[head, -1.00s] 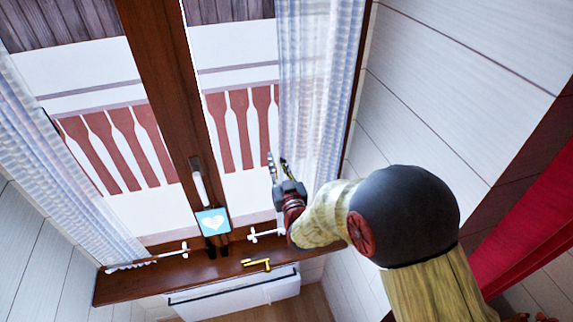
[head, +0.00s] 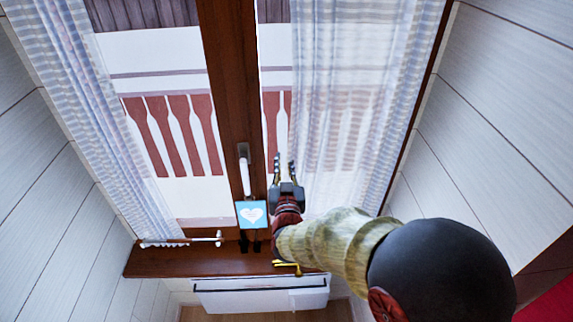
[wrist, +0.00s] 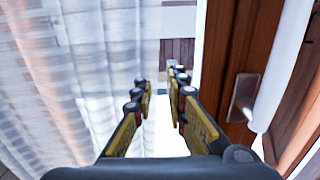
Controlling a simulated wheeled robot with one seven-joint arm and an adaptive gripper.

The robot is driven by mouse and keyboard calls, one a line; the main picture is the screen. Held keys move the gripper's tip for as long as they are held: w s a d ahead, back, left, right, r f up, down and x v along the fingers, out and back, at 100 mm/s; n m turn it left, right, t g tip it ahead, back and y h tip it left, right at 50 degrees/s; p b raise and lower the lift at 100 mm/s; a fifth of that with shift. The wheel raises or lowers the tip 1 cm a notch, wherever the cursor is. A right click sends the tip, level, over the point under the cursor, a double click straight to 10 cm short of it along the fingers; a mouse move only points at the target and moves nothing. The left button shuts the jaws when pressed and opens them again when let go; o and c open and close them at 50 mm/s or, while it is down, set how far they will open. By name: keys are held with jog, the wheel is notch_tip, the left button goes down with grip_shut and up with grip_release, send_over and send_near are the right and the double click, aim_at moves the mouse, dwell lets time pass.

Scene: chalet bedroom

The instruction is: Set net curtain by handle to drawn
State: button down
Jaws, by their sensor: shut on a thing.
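The white sheer net curtain (head: 365,110) hangs over the right window pane and covers most of it. Its left edge is a short way from the brown window post (head: 232,90). My gripper (head: 284,163) is at this edge, with its fingers pointing up. In the wrist view, the curtain (wrist: 75,75) hangs left of my fingers (wrist: 160,85), and the post (wrist: 235,60) stands on the right. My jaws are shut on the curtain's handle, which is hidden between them. A narrow strip of bare pane shows between curtain and post.
The window handle (head: 244,170) sits on the post near my gripper. Another curtain (head: 85,100) hangs at left. A white panelled wall (head: 500,120) is at right.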

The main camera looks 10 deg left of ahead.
jog(key=c, duration=1.8)
grip_release()
jog(key=shift+o, duration=0.2)
jog(key=v, duration=1.2)
